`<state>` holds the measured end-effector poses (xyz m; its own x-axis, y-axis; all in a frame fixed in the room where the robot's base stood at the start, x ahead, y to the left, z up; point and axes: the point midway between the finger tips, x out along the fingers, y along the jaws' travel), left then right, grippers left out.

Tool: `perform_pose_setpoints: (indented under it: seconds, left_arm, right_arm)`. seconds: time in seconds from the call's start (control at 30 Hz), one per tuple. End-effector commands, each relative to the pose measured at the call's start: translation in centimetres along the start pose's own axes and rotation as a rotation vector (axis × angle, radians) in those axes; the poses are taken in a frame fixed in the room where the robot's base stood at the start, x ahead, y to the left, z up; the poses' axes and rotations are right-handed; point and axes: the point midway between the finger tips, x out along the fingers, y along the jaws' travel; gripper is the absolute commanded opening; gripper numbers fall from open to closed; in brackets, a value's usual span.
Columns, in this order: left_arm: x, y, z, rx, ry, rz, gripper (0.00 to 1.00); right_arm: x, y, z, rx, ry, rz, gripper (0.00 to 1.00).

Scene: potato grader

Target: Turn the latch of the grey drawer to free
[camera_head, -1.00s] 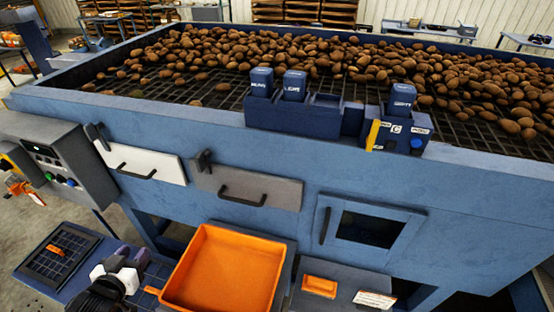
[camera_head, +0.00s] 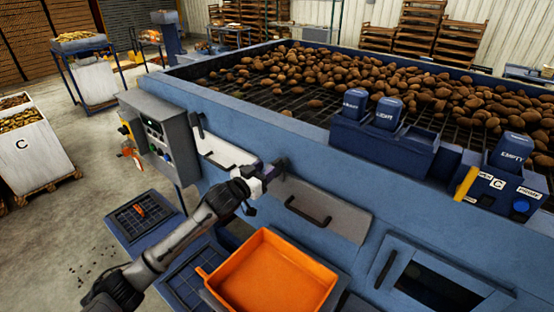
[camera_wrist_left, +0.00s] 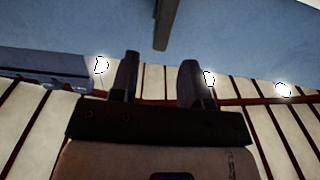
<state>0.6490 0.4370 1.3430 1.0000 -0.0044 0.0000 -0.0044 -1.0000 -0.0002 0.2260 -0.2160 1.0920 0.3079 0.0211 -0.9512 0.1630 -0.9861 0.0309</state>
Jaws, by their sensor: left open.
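The grey drawer (camera_head: 318,210) is shut in the blue grader's side and has a dark bar handle (camera_head: 308,209). Its dark latch (camera_head: 283,166) sits at the drawer's upper left, partly hidden by my gripper. My left gripper (camera_head: 270,171) is at the latch, open, with nothing between its fingers. In the left wrist view the two fingers (camera_wrist_left: 158,72) stand apart. A dark bar (camera_wrist_left: 164,22), seemingly the latch, lies beyond the tips, roughly in line with the gap. I cannot tell whether they touch. My right gripper is out of view.
A white drawer (camera_head: 226,152) with its own latch (camera_head: 197,124) is to the left, partly behind my gripper. An orange tray (camera_head: 272,283) stands below the grey drawer. A grey control box (camera_head: 156,135) is further left. The open floor lies at left.

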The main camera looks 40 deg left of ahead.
Motion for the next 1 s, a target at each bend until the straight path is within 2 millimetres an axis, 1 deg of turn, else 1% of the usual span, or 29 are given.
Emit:
perform_pose_setpoints:
  seconds: [0.03, 0.2, 0.4, 0.6, 0.9, 1.0]
  left_arm:
    - [0.9, 0.0, -0.3, -0.001, 0.001, 0.0, 0.43]
    - [3.3, 0.0, -0.3, -0.001, 0.001, 0.0, 0.43]
    - [5.0, 0.0, -0.1, -0.001, 0.0, 0.0, 0.43]
    - [5.7, 0.1, 0.0, 0.0, 0.0, 0.001, 0.43]
    - [5.7, 0.1, 0.0, 0.0, 0.0, 0.001, 0.43]
    - [5.7, 0.1, 0.0, 0.0, 0.0, 0.001, 0.34]
  right_arm:
    - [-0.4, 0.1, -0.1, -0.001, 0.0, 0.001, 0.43]
    - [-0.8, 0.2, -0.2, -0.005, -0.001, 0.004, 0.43]
    - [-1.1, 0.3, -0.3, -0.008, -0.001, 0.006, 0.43]
    - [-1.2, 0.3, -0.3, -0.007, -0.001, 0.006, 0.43]
    - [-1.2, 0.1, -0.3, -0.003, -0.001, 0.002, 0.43]
    - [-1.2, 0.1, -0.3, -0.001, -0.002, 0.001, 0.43]
